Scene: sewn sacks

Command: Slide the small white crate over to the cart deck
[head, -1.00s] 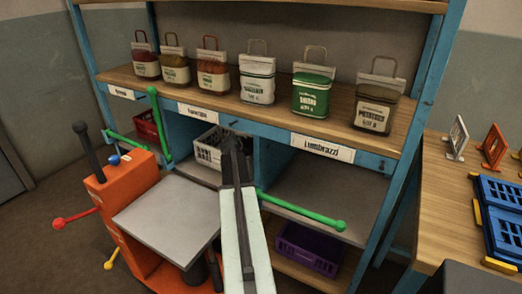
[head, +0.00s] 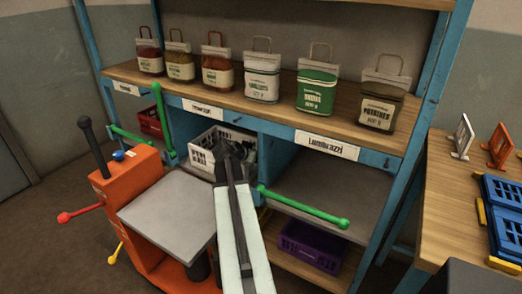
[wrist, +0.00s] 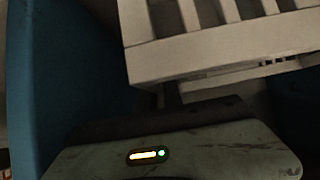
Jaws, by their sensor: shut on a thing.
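The small white crate (head: 201,154) sits in the left-middle bay of the shelf unit, near the bay's front opening, with dark contents partly visible inside. My gripper (head: 228,153) is shut on the crate's near side. In the wrist view the crate's pale slatted wall (wrist: 215,57) fills the top, and my gripper (wrist: 175,95) meets its lower edge; the fingertips are mostly hidden. The cart deck (head: 166,208) is a bare grey plate on the orange cart, in front of the bay and a little below the crate.
A green bar (head: 300,208) stands out in front of the right bay, and another green bar (head: 159,120) stands upright left of the crate. A purple crate (head: 311,246) is low on the right. A blue divider (wrist: 60,70) is close on the wrist view's left.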

